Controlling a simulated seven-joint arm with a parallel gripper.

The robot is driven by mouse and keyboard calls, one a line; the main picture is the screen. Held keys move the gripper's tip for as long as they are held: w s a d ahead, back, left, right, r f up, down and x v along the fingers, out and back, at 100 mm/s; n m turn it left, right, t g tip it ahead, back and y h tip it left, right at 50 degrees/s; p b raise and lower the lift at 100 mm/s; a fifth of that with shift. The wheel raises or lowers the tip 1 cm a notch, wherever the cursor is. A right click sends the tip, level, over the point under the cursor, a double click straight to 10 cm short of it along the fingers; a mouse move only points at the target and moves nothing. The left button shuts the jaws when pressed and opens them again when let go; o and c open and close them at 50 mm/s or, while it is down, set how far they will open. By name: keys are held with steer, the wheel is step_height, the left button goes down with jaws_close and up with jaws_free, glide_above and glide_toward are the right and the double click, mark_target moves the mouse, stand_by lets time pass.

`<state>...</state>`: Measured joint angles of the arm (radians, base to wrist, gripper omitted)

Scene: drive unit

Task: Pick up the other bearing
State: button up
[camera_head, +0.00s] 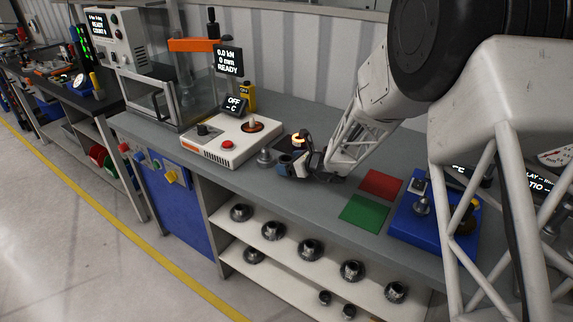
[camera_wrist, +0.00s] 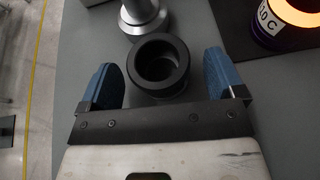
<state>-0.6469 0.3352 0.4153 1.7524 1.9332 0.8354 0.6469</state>
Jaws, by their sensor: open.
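My gripper (camera_wrist: 158,62) is open, with one blue finger on each side of a dark, hollow ring-shaped part (camera_wrist: 160,52). This part may be the bearing; I cannot tell for sure. It stands upright with its open bore facing the camera, and gaps show between it and both fingers. In the head view my gripper (camera_head: 288,163) is low over the grey bench top, and the ring-shaped part is hard to make out there. A silver flanged metal piece (camera_wrist: 142,14) stands just beyond the ring; it also shows in the head view (camera_head: 265,157).
A dark device with a glowing orange ring (camera_wrist: 296,12) stands close to the right. A white heater box (camera_head: 225,140) reading OFF is to the left. Red (camera_head: 381,185) and green (camera_head: 363,213) squares and a blue fixture (camera_head: 405,222) lie to the right. Several flanged parts (camera_head: 310,250) sit on shelves below.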

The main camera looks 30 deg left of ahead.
steer(key=shift+x, duration=0.85)
steer(key=shift+c, duration=0.4)
steer(key=c, duration=1.1)
steer(key=shift+r, duration=0.15)
steer(key=shift+r, duration=0.8)
steer(key=shift+s+d+r, duration=0.1)
steer(key=shift+d+r, duration=0.05)
steer(key=shift+r, duration=0.75)
steer(key=s+d, duration=0.7)
steer(key=s+d+r, duration=0.1)
steer(key=s+d, duration=0.3)
steer(key=shift+s+r, duration=0.1)
steer(key=shift+r, duration=0.05)
